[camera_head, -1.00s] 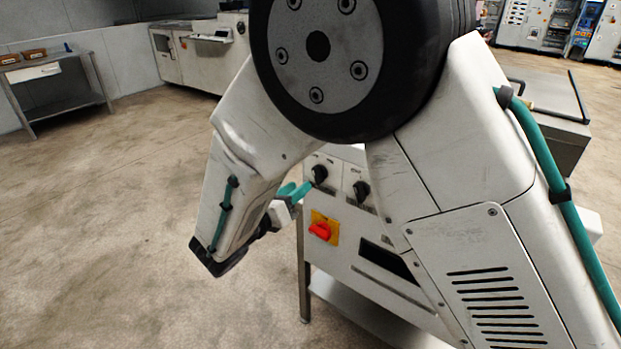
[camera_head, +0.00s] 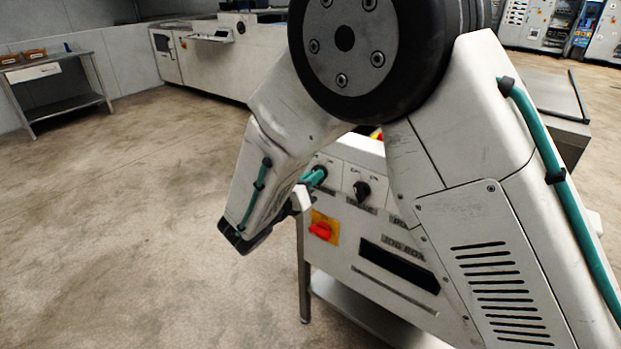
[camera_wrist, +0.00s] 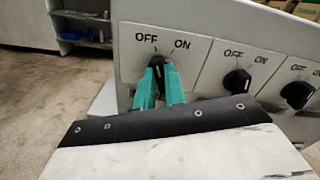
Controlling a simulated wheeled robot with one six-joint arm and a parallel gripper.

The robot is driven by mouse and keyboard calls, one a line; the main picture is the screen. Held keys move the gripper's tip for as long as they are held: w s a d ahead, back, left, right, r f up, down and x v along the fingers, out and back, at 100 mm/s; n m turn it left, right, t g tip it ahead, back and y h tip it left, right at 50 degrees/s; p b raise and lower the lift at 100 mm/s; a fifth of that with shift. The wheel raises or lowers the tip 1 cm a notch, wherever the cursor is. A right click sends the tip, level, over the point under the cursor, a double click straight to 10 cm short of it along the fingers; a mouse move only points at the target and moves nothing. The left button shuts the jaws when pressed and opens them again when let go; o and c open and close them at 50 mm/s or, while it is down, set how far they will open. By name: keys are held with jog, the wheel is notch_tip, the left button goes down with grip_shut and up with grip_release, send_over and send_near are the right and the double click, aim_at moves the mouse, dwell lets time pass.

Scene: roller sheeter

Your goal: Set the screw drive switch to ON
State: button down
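The leftmost switch (camera_wrist: 157,62) is a black rotary knob on the white panel, marked OFF at its upper left and ON at its upper right. Its pointer looks turned toward OFF, though the fingers hide much of it. My gripper (camera_wrist: 159,82) has its two teal fingers on either side of this knob, close against it, and looks shut on it. In the head view my gripper (camera_head: 314,180) covers most of the same knob. The name label under it is hidden, so I cannot read whether it says screw drive.
Two more OFF/ON knobs are to the right, the nearer one (camera_wrist: 237,82) and a farther one (camera_wrist: 297,95). A red rotary handle on a yellow plate (camera_head: 324,228) sits below my gripper. A metal table (camera_head: 60,77) stands far left; the floor at left is clear.

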jog(key=shift+m, duration=0.3)
jog(key=shift+s+d+m, duration=0.1)
jog(key=shift+m, duration=4.1)
jog(key=c, duration=1.5)
grip_release()
jog(key=shift+o, duration=0.2)
jog(key=shift+s, duration=0.1)
jog(key=v, duration=0.7)
jog(key=shift+s+a, duration=0.25)
jog(key=shift+a, duration=0.05)
